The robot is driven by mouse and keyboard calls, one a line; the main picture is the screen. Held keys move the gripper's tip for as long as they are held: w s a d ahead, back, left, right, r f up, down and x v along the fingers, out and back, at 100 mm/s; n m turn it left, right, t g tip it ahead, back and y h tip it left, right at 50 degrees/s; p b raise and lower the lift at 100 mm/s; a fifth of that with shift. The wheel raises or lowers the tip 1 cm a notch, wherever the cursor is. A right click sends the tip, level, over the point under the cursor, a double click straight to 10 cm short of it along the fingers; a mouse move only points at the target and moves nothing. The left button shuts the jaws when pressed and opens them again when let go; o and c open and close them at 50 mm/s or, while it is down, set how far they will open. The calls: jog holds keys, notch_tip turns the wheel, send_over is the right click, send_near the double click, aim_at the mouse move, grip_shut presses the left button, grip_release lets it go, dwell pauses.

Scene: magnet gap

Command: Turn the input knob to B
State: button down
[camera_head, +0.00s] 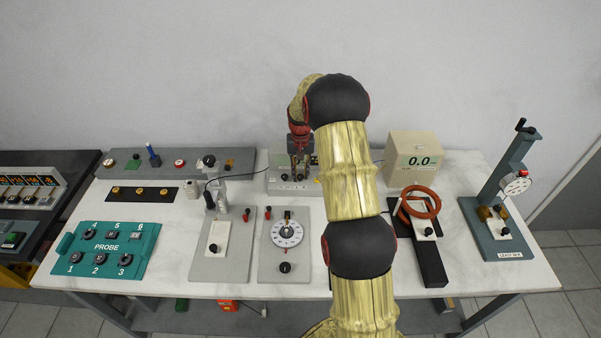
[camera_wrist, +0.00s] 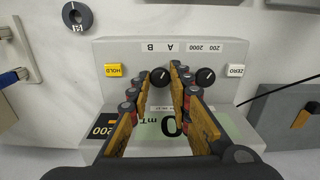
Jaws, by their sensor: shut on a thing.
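The meter (camera_head: 285,188) is a pale grey box at the back of the bench, partly hidden by my arm in the head view. In the wrist view the meter's sloped panel (camera_wrist: 118,52) appears upside down. Its input knob (camera_wrist: 160,77) is small and black, below the letters B and A, with B on the picture's left. My gripper (camera_wrist: 159,74) has one finger on each side of this knob and is shut on it. I cannot tell exactly where the knob points. In the head view my gripper (camera_head: 300,172) reaches down at the meter.
A second black knob (camera_wrist: 206,77), labelled 200 and 2000, sits close to the right finger. A yellow HOLD button (camera_wrist: 115,70) and a white ZERO button (camera_wrist: 236,70) flank the knobs. A beige display box (camera_head: 414,150) reading 0.0 stands right of my arm.

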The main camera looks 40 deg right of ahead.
aim_at(300, 176)
jog(key=n+p, duration=0.1)
jog(key=n, duration=0.1)
jog(key=shift+r+n+p, duration=0.15)
jog(key=shift+n+p, duration=0.15)
jog(key=shift+n, duration=0.1)
jog(key=n+p, duration=0.1)
jog(key=n, duration=0.2)
jog(key=shift+n+p, duration=1.1)
jog(key=shift+n, duration=1.8)
jog(key=c, duration=1.6)
grip_release()
notch_tip(300, 176, up, 12)
jog(key=shift+f, duration=0.15)
